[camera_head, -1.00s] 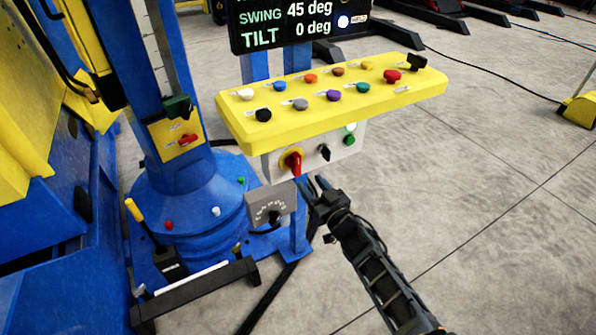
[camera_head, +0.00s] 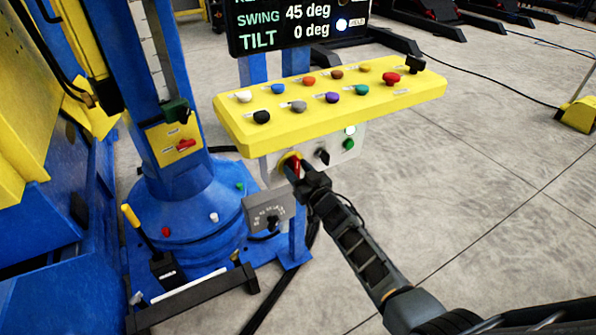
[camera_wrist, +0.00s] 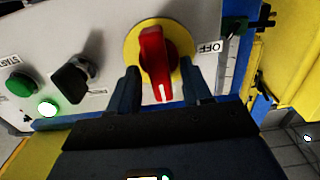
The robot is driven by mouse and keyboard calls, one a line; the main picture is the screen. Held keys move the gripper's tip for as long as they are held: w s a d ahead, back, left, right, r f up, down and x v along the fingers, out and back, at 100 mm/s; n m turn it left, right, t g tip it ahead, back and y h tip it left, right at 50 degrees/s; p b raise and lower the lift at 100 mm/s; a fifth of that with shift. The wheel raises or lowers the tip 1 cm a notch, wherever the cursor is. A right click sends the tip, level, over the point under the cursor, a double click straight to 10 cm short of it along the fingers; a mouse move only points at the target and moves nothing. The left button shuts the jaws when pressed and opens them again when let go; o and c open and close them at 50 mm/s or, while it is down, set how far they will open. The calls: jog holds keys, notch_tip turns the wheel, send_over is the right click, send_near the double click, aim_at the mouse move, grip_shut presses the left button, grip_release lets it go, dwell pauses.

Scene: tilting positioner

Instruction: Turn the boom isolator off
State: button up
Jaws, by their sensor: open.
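A red rotary switch knob (camera_head: 295,164) on a yellow round plate sits on the front of the grey box under the yellow console. In the wrist view the red knob (camera_wrist: 156,58) has its white mark toward the bottom, and an OFF label (camera_wrist: 210,47) is to its right. My gripper (camera_wrist: 161,84) is open, with one finger on each side of the knob; contact is not clear. In the head view my gripper (camera_head: 303,182) is at the knob and covers its lower part. Another red handle (camera_head: 186,145) is on the column's yellow plate.
A black selector (camera_wrist: 73,82) and a green START button (camera_wrist: 20,87) are beside the knob. The yellow console (camera_head: 330,118) with several coloured knobs overhangs it. A grey dial box (camera_head: 268,212) is below left. Open floor (camera_head: 480,210) is to the right.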

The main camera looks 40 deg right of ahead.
jog(key=shift+c, duration=0.2)
grip_shut()
jog(key=shift+n, duration=0.3)
jog(key=n+b, duration=0.1)
jog(key=n, duration=0.2)
jog(key=shift+a+n, duration=0.15)
jog(key=shift+n, duration=0.25)
jog(key=n+b, duration=0.1)
jog(key=n, duration=0.3)
jog(key=shift+w+a+f, duration=0.1)
jog(key=n+b, duration=0.2)
jog(key=n, duration=0.3)
jog(key=shift+a+f, duration=0.1)
jog(key=shift+a, duration=0.05)
jog(key=shift+w+n+b, duration=0.1)
jog(key=shift+n+b, duration=0.5)
jog(key=shift+n, duration=1.7)
